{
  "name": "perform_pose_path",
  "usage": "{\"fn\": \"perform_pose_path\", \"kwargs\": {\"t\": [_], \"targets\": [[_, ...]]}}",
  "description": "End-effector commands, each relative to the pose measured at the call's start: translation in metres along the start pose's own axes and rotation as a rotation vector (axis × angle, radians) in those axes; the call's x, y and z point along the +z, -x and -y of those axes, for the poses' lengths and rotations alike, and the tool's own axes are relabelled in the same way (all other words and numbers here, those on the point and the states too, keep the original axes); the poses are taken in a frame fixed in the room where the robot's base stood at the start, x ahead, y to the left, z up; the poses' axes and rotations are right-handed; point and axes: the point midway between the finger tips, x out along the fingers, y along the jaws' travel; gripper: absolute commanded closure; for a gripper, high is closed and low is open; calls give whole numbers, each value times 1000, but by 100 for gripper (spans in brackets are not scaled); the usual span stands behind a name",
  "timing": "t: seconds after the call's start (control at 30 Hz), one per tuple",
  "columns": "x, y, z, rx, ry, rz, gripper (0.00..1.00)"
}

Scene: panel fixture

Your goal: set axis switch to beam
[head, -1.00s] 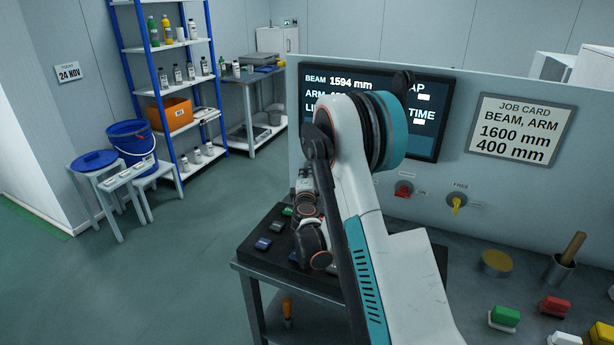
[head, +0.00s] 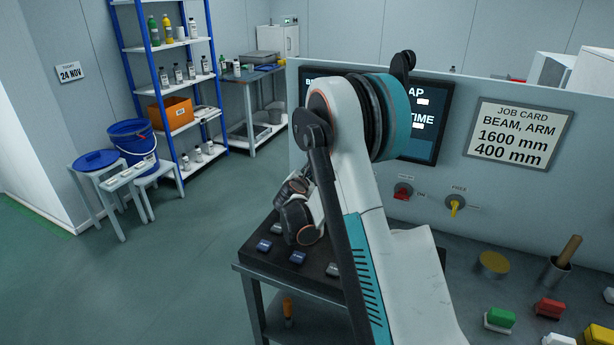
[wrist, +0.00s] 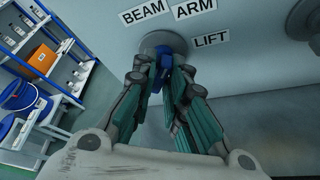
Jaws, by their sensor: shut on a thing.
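The axis switch shows in the wrist view as a round grey plate (wrist: 176,42) with a blue knob (wrist: 157,84) on the panel. The labels BEAM (wrist: 143,12), ARM (wrist: 194,9) and LIFT (wrist: 211,39) stand around it, BEAM at upper left, ARM at upper right, LIFT at right. My gripper (wrist: 161,70) is at the switch, its fingers on both sides of the blue knob and shut on it. The fingers hide part of the knob, so I cannot tell which label it points to. In the head view my arm hides the switch and the gripper.
A dark screen (head: 424,143) is partly behind my arm. The job card (head: 518,133) reads BEAM, ARM, 1600 mm, 400 mm. A red switch (head: 402,192) and a yellow switch (head: 455,204) sit on the panel.

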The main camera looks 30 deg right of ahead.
Motion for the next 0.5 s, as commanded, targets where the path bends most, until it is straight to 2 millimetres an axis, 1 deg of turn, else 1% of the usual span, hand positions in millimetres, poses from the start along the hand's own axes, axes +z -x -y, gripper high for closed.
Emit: {"fn": "perform_pose_path", "kwargs": {"t": [0.2, 0.5], "targets": [[-2, 1, -1, -77, 178, -2, 100], [-2, 1, -2, -166, 391, -2, 100]]}}
